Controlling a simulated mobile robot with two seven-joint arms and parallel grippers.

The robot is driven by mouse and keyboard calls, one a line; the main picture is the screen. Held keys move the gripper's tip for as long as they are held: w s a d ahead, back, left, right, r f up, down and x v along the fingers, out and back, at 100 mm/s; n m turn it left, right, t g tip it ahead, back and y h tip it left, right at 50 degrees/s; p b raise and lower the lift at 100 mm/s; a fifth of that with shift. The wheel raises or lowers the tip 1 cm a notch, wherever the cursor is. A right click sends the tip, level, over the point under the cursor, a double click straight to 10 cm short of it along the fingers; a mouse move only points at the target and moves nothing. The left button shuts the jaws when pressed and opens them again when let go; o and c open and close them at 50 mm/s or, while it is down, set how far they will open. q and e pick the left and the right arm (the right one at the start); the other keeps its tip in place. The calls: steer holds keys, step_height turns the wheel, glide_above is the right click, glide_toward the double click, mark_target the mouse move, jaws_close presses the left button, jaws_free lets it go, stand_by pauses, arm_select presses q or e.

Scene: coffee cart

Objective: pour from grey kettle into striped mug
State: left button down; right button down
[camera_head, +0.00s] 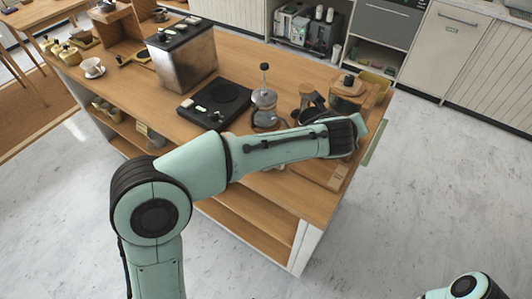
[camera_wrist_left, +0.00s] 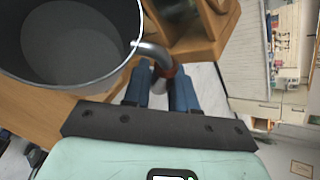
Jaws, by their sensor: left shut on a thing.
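In the left wrist view the grey kettle (camera_wrist_left: 75,40) fills the upper left, seen into its open top with a dark grey inside and bright rim. Its curved handle runs between the two blue fingers of my left gripper (camera_wrist_left: 160,82), which is shut on it. In the head view my left arm reaches across the cart to its right end, and my wrist hides the fingers and most of what they hold. I cannot pick out the striped mug; a small pale cup (camera_head: 93,66) on a saucer stands at the far left, its pattern too small to tell. My right gripper is out of view.
A glass press pot (camera_head: 264,108) stands just behind my left forearm. A black hot plate (camera_head: 214,102) and a steel machine (camera_head: 183,55) stand left of it. Bare wooden top (camera_head: 135,92) shows at the left.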

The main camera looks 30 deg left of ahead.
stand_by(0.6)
